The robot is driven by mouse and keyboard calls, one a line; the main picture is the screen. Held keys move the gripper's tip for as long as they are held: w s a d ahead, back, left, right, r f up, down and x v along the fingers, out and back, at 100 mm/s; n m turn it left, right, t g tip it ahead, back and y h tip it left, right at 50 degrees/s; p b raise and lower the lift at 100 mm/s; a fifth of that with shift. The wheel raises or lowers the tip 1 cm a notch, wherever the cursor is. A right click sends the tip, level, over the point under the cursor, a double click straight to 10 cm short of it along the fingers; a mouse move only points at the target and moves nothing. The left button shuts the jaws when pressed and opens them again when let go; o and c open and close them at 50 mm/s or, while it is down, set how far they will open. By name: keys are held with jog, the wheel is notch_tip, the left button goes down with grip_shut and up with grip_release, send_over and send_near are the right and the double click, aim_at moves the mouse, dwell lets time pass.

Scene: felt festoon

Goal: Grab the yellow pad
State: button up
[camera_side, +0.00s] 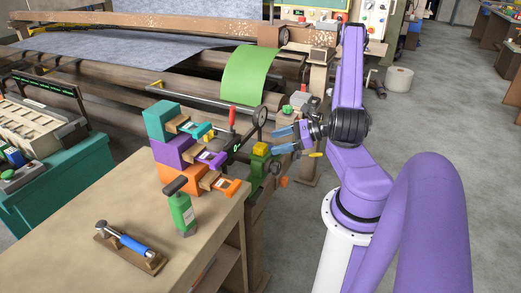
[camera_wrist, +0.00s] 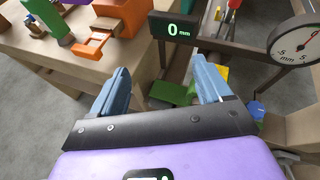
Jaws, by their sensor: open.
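A small yellow pad (camera_side: 260,148) sits on top of a green block (camera_side: 258,166) beside the workbench, in the side view. My gripper (camera_side: 277,140) has blue fingers and is open, close to the right of the yellow pad and pointing left. In the wrist view my gripper (camera_wrist: 163,72) shows its two fingers wide apart with nothing held between them. There, a yellow patch (camera_wrist: 223,72) shows beside the right finger, partly hidden; I cannot tell whether it is the pad. Green parts (camera_wrist: 178,93) lie below and between the fingers.
A dial gauge (camera_side: 260,116) and a display reading 0 mm (camera_wrist: 174,28) stand close by.

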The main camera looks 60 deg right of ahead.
aim_at(264, 147)
jog(key=s+d+f+m+t+h, duration=0.1)
jog(key=s+d+f+m+h, duration=0.2)
jog(key=s+d+m+h, duration=0.25)
jog(key=x, duration=1.3)
jog(key=shift+d, duration=0.2)
jog(key=shift+x, duration=2.6)
jog(key=shift+s+d+f, duration=0.15)
jog(key=shift+f, duration=0.05)
jog(key=c, duration=1)
